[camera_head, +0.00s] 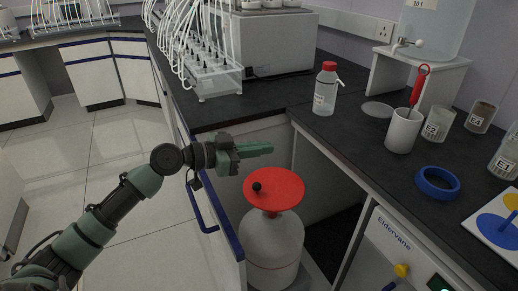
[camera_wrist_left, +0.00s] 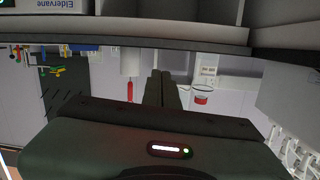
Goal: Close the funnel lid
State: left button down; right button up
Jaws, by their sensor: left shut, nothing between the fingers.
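A round red lid (camera_head: 283,189) with a black knob (camera_head: 257,187) near its left edge lies over the top of a white vessel (camera_head: 271,245). My right gripper is not in view.
The vessel stands in a gap between dark worktops. A blue-handled drawer front (camera_head: 213,205) is close to its left. On the right worktop are a red-capped bottle (camera_head: 325,90), a white cup (camera_head: 403,131), a blue ring (camera_head: 438,183) and several beakers. A tube rack (camera_head: 215,78) stands behind.

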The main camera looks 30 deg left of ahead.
pick_arm(q)
jog(key=s+a+f+b, duration=0.3)
jog(key=s+a+f, duration=0.1)
jog(key=s, duration=0.3)
jog(key=shift+a+f, duration=0.3)
jog(key=shift+a, duration=0.55)
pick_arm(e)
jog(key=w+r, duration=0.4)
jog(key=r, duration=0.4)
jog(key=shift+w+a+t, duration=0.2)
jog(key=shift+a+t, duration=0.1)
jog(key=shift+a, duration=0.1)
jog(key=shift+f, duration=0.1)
